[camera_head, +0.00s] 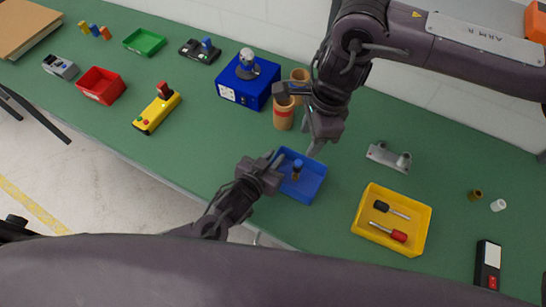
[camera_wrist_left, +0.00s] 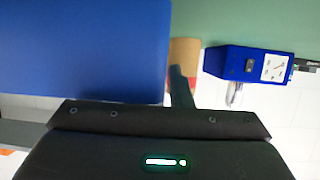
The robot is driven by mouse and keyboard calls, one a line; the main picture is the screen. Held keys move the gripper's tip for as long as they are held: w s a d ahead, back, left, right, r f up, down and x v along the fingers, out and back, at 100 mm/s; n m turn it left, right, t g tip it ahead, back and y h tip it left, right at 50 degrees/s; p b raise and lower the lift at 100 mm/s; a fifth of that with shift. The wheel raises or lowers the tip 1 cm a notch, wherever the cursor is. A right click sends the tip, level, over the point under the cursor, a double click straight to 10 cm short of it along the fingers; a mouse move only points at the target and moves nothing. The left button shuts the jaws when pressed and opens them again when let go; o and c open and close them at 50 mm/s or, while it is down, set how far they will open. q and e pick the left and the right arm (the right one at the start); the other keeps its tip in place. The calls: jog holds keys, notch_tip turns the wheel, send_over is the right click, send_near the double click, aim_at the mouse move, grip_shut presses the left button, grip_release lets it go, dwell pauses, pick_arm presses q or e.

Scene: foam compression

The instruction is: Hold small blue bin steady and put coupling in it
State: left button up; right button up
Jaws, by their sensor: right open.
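The small blue bin (camera_head: 316,184) sits on the green table in front of me. A small part with a dark blue top and a brownish lower end, seemingly the coupling (camera_head: 297,166), is inside it, upright or slightly tilted. My left gripper (camera_head: 277,160) is at the bin's left rim and appears closed on its wall. In the left wrist view the bin (camera_wrist_left: 80,50) fills the upper left, beside one dark finger; the other finger is hidden. My right gripper (camera_head: 314,146) is open and empty, just above and behind the bin's far edge.
A yellow tray (camera_head: 425,233) with two screwdrivers stands right of the bin. Tan cylinders (camera_head: 284,114) and a blue box with a dial (camera_head: 246,85) stand behind. A metal bracket (camera_head: 388,157) lies right of my right gripper.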

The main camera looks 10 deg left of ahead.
pick_arm(q)
jog(key=shift+o, duration=0.8)
jog(key=v, duration=1.2)
